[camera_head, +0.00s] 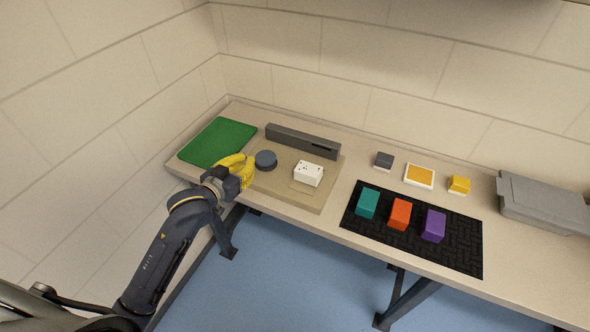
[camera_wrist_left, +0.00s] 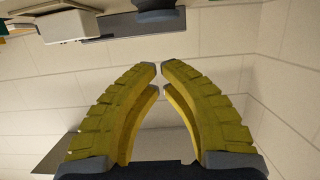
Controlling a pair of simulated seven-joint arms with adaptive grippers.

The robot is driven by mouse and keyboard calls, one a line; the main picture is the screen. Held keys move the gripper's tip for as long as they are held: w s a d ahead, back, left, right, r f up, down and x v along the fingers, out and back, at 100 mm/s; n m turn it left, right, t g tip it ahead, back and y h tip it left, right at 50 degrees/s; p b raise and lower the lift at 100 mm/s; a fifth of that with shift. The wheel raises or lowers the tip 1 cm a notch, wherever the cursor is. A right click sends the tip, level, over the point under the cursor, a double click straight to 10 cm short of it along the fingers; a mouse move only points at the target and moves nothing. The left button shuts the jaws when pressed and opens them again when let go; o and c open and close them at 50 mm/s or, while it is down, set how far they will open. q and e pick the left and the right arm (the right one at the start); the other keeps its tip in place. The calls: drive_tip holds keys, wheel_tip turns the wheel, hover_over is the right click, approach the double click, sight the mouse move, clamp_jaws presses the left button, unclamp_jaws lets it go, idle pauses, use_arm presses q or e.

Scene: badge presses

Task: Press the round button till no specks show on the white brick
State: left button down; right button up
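The round dark blue-grey button (camera_head: 265,159) stands on a tan board (camera_head: 315,202). The white brick (camera_head: 308,173) sits on the same board to its right, with several dark specks on its top. My left gripper (camera_head: 250,164), with yellow fingers, is just left of the button; I cannot tell whether it touches it. In the left wrist view its fingertips (camera_wrist_left: 161,66) nearly meet and nothing is between them. That view shows part of the button (camera_wrist_left: 155,15) at the top edge and the white brick (camera_wrist_left: 66,28) at upper left. My right gripper is not in view.
A grey slotted bar (camera_head: 302,143) stands behind the button. A green mat (camera_head: 217,142) lies at left. Teal, orange and purple blocks stand on a black mat (camera_head: 455,257). Grey, orange-and-white and yellow items sit behind it. A grey case (camera_head: 545,202) is at right.

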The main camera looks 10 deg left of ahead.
use_arm(q)
drive_tip(key=c, duration=2.1)
unclamp_jaws()
drive_tip(key=shift+r, duration=0.1)
clamp_jaws()
drive_tip(key=shift+w+a+r, duration=0.15)
drive_tip(key=shift+r, duration=1.05)
hover_over(264, 157)
drive_tip(key=shift+s+f, duration=0.2)
drive_tip(key=shift+f, duration=0.4)
drive_tip(key=shift+s+f, duration=0.15)
drive_tip(key=shift+f, duration=0.4)
drive_tip(key=f, duration=0.2)
drive_tip(key=shift+w+f, duration=0.2)
drive_tip(key=shift+f, duration=0.85)
